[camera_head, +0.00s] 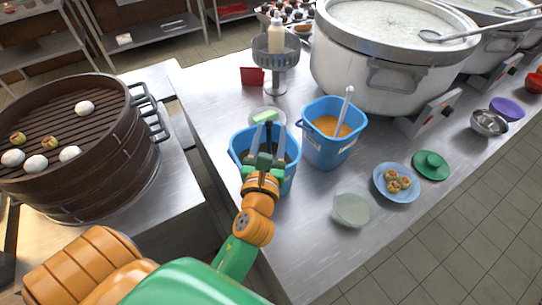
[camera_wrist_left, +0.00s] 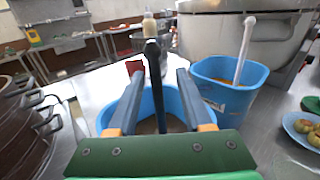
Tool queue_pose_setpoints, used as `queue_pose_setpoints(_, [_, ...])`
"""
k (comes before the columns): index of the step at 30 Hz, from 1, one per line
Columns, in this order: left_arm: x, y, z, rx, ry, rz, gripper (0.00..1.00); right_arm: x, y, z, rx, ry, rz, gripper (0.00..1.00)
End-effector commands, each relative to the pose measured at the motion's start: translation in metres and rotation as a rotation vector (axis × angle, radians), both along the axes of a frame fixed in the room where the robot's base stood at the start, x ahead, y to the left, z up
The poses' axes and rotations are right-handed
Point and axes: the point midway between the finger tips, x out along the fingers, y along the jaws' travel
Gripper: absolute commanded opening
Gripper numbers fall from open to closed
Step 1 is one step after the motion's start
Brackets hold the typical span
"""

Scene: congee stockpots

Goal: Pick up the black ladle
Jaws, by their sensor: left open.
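The black ladle (camera_wrist_left: 154,75) stands in the left blue bucket (camera_wrist_left: 175,102), its dark handle rising upright with a rounded top. In the left wrist view the handle is between the two fingers of my left gripper (camera_wrist_left: 160,78), with gaps on both sides. The ladle's bowl is hidden in the bucket. In the head view my left gripper (camera_head: 267,143) is open over the left blue bucket (camera_head: 238,143) and covers much of it. My right gripper is in neither view.
A second blue bucket (camera_head: 323,151) with orange contents and a white-handled ladle (camera_head: 346,103) stands close on the right. A large stockpot (camera_head: 345,75) is behind it. A dark steamer (camera_head: 75,160) stands left. A glass bowl (camera_head: 352,210) and blue plate (camera_head: 409,193) lie to the right.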

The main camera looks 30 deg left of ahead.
Motion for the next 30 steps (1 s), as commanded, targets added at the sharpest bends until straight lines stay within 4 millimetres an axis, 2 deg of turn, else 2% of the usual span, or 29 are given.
queue_pose_setpoints(7, [0.044, 0.017, -0.001, -0.003, 0.0, 0.001, 0.5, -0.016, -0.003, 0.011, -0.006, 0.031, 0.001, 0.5])
queue_pose_setpoints(10, [0.052, 0.02, -0.002, -0.005, 0.0, 0.001, 0.5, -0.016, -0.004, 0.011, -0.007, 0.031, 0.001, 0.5])
queue_pose_setpoints(15, [0.052, 0.02, -0.003, -0.007, 0.001, 0.0, 0.5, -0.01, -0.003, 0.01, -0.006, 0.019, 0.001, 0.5])
queue_pose_setpoints(16, [0.052, 0.02, -0.003, -0.007, 0.001, 0.0, 0.48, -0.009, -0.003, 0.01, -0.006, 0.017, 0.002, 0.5])
queue_pose_setpoints(17, [0.052, 0.02, -0.003, -0.007, 0.001, 0.0, 0.39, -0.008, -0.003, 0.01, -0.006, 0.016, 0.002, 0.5])
queue_pose_setpoints(21, [0.051, 0.02, -0.003, -0.007, 0.001, 0.001, 0.02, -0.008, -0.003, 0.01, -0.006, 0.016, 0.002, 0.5])
queue_pose_setpoints(30, [0.051, 0.02, -0.003, -0.007, 0.001, 0.001, 0.0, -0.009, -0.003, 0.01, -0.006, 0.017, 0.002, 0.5])
